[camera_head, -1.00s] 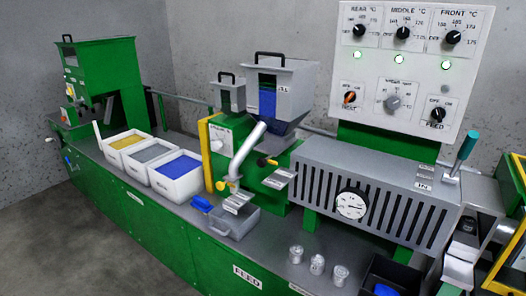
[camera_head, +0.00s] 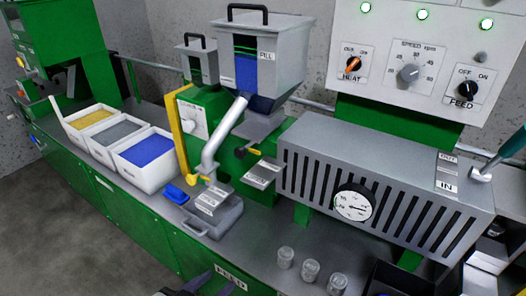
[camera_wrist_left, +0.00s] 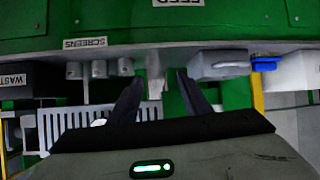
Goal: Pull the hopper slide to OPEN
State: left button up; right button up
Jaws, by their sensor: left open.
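The grey hopper (camera_head: 268,50) with a black handle and a blue-filled window stands on the green machine. My left gripper (camera_head: 212,284) is at the bottom edge, in front of the bench and apart from the hopper. In the left wrist view it is open and empty (camera_wrist_left: 160,76).
A grey tray (camera_head: 213,222) sits below the plates, with a blue scoop (camera_head: 176,194) beside it. Several small metal cups (camera_head: 311,270) stand on the bench front. A slotted grey barrel cover (camera_head: 380,195) with a gauge fills the right. White bins (camera_head: 146,156) stand left.

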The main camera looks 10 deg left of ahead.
pick_arm(q)
jog(key=w+a+r+t+h+b, duration=0.1)
jog(key=w+a+r+t+b, duration=0.15)
jog(key=w+r, duration=0.85)
jog(key=m+t+h, duration=0.2)
jog(key=t, duration=0.1)
send_near(238, 153)
jog(key=w, duration=0.1)
jog(key=x, duration=0.9)
jog(key=shift+w+d, duration=0.2)
jog(key=shift+d, duration=0.1)
